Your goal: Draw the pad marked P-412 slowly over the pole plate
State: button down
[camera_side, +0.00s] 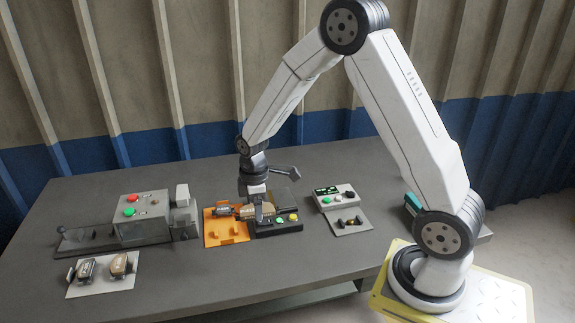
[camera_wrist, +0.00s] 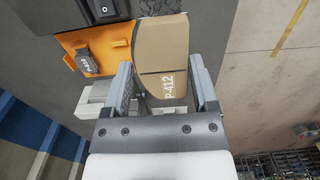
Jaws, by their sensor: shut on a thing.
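The tan pad marked P-412 (camera_wrist: 160,38) sits between the two fingers of my gripper (camera_wrist: 161,66) in the wrist view, its white lettering readable. My gripper (camera_side: 258,208) is shut on it. In the side view the pad (camera_side: 250,212) is small and partly covered by the gripper. It is low, across the boundary between the orange tray (camera_side: 212,238) and a black unit (camera_side: 283,229) with green and yellow buttons. I cannot tell which surface is the pole plate, or whether the pad touches what is below it.
A grey box (camera_side: 140,232) with red and green buttons stands left. A white plate (camera_side: 95,289) with two pads lies front left. A small panel (camera_side: 335,197) with a display and a grey plate (camera_side: 343,228) are right. The table's front middle is clear.

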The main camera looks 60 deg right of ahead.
jog(key=w+d+f, duration=0.1)
jog(key=w+d, duration=0.2)
jog(key=d, duration=0.1)
jog(key=w+d+f, duration=0.1)
jog(key=w+d, duration=0.2)
jog(key=d, duration=0.1)
jog(key=w+d+f, duration=0.1)
jog(key=w+d, duration=0.2)
jog(key=d, duration=0.1)
jog(key=shift+w, duration=0.35)
jog(key=shift+w+d+f, duration=0.1)
jog(key=shift+w+d, duration=0.2)
jog(key=shift+d, duration=0.35)
jog(key=shift+f, duration=0.1)
jog(key=shift+s+d+f, duration=0.35)
jog(key=shift+f, duration=0.45)
jog(key=shift+s+d+f, duration=0.35)
jog(key=shift+s+f, duration=0.05)
jog(key=shift+f, duration=0.4)
jog(key=shift+s+d+f, duration=0.35)
jog(key=shift+f, duration=0.45)
jog(key=shift+s+d+r, duration=0.1)
jog(key=shift+s+d, duration=1.35)
jog(key=shift+s+d+r, duration=1.35)
jog(key=shift+r, duration=0.1)
notch_tip(320, 180, up, 9)
jog(key=shift+s+d, duration=0.35)
